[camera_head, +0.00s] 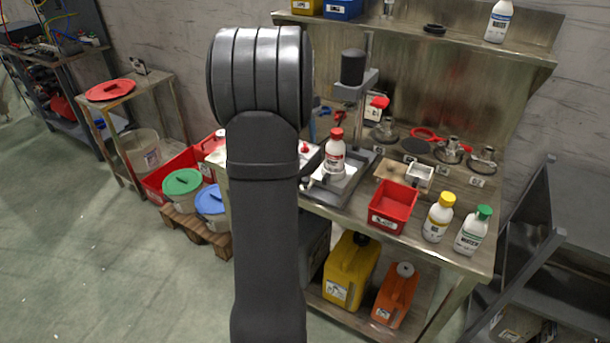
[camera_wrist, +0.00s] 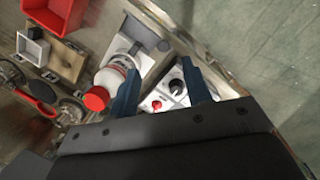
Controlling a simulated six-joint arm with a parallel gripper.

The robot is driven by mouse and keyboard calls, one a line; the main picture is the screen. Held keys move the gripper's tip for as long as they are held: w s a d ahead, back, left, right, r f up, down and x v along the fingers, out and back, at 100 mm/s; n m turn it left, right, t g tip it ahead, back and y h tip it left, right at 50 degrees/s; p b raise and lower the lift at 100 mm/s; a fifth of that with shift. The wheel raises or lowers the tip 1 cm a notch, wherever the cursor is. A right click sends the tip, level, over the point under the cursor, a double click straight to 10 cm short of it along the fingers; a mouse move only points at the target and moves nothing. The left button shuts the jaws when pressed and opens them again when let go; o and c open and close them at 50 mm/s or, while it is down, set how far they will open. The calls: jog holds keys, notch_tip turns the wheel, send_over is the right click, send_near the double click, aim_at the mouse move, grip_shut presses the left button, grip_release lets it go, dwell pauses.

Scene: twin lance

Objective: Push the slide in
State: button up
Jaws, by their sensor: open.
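The slide appears to be the white plate (camera_head: 345,183) under a white bottle with a red cap (camera_head: 334,158), on a grey base on the bench. A small dark knob (camera_head: 326,180) shows at its front left. In the wrist view the bottle (camera_wrist: 116,78) is seen from above, with white plate (camera_wrist: 147,66) showing beside it. My gripper (camera_wrist: 160,84) is open and empty, one blue finger close beside the bottle, the other over a white control box (camera_wrist: 168,98) with a red button and black knob. Whether any finger touches is unclear. My arm hides the gripper in the head view.
A red bin (camera_head: 393,207), a yellow-capped bottle (camera_head: 438,218) and a green-capped bottle (camera_head: 473,231) stand to the right on the bench. A post with a dark cylinder (camera_head: 353,68) rises behind the slide. Metal fittings (camera_head: 450,151) stand at the back right.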

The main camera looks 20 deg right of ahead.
jog(key=shift+m+t+y, duration=0.6)
jog(key=shift+t, duration=0.2)
jog(key=f, duration=0.9)
jog(key=d+f, duration=0.1)
jog(key=f, duration=0.3)
jog(key=shift+w+d+f, duration=0.1)
jog(key=shift+w+f, duration=0.15)
jog(key=shift+f, duration=0.15)
grip_shut()
